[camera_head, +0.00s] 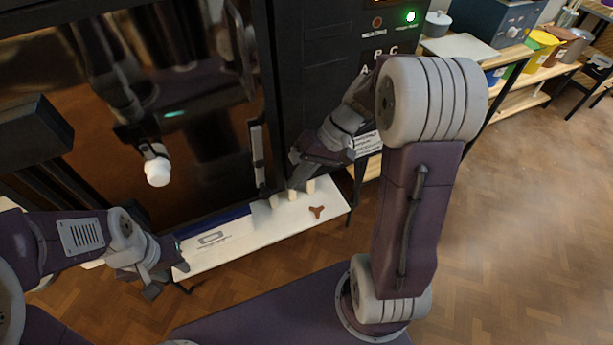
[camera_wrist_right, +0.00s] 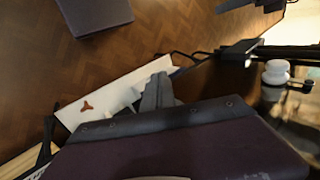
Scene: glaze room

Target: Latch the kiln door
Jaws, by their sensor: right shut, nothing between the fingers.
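The kiln is a tall black cabinet; its glossy dark door (camera_head: 205,110) fills the left of the head view and reflects my arms. A white knob (camera_head: 157,172) stands out from a dark bracket on the door front; a white knob also shows at the right of the right wrist view (camera_wrist_right: 276,73). A slim upright bar (camera_head: 257,155) is at the door's right edge. I cannot tell whether the door is fully closed. My right gripper (camera_head: 298,178) is shut and empty, right of that bar and apart from the knob. My left gripper (camera_head: 168,280) is open and empty, below the knob.
A white shelf (camera_head: 240,248) stands below the door, holding a blue strip (camera_head: 215,222), small white cones (camera_head: 293,195) and a brown three-armed piece (camera_head: 317,212). The control panel shows a green light (camera_head: 410,16). Side shelves (camera_head: 545,80) hold pots. The wooden floor at right is clear.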

